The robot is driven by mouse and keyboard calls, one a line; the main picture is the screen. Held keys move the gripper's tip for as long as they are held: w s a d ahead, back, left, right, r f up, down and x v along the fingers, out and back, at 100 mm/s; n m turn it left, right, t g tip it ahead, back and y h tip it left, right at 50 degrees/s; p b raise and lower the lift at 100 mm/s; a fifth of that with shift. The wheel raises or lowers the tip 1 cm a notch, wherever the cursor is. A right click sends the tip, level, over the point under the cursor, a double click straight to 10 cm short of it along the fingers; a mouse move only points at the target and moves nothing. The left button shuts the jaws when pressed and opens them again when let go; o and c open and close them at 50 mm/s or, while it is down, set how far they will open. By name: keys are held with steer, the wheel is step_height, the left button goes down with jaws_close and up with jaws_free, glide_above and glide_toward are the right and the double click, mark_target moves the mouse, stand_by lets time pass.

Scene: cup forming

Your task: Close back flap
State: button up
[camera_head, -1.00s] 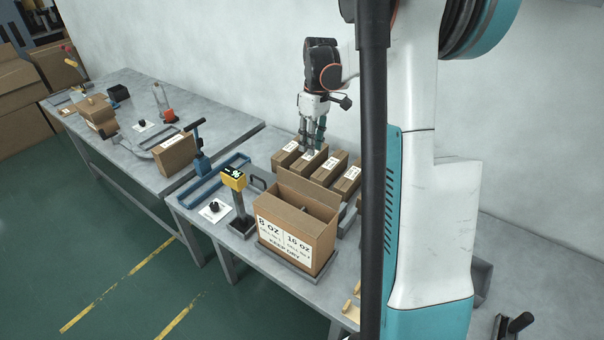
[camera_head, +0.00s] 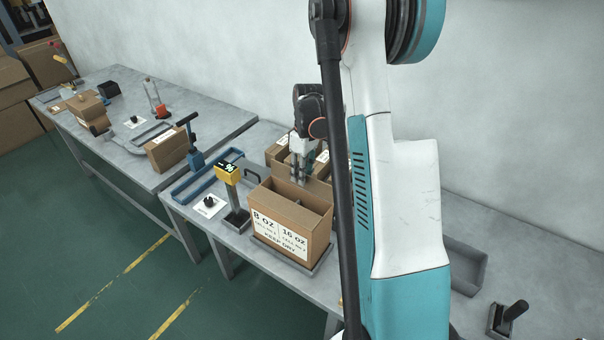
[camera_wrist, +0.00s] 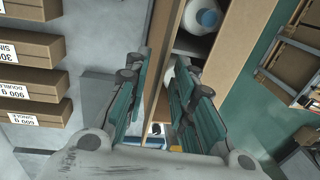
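The open cardboard box (camera_head: 290,242), labelled 8 OZ and 16 OZ, stands on the front table. Its back flap (camera_head: 310,190) stands up along the rear edge. My gripper (camera_head: 298,178) is at this flap, pointing down. In the wrist view, the fingers (camera_wrist: 165,105) are apart, with the brown flap edge (camera_wrist: 160,45) running between them. I cannot tell whether either finger touches it. The lower part of the flap is partly hidden by my fingers.
Small labelled cartons (camera_wrist: 25,85) stand behind the box, close to my gripper. A blue frame (camera_head: 205,178) lies farther left.

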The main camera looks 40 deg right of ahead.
steer(key=shift+f, duration=0.1)
jaws_close()
stand_by(0.3)
steer(key=a+h+b, duration=0.1)
steer(key=a+t+h+b, duration=0.1)
steer(key=h+b, duration=0.1)
steer(key=s+h+b, duration=0.1)
steer(key=shift+a+f+t+h, duration=0.3)
steer(key=shift+a+f+h, duration=0.05)
steer(key=shift+a+h, duration=0.05)
steer(key=a+h+b, duration=0.1)
steer(key=h+b, duration=0.1)
steer(key=b, duration=0.1)
steer(key=a+f+t+h+b, duration=0.1)
steer(key=h+b, duration=0.1)
steer(key=b, duration=0.1)
steer(key=shift+s+f, duration=0.2)
steer(key=h+b, duration=0.1)
steer(key=b, duration=0.1)
steer(key=f+t+h+b, duration=0.1)
steer(key=b, duration=0.1)
steer(key=shift+s+a+h, duration=0.15)
steer(key=shift+a+h, duration=0.15)
steer(key=shift+h, duration=0.1)
steer(key=shift+a+h+b, duration=0.1)
steer(key=shift+h+b, duration=0.4)
steer(key=shift+b, duration=0.4)
steer(key=shift+t, duration=0.3)
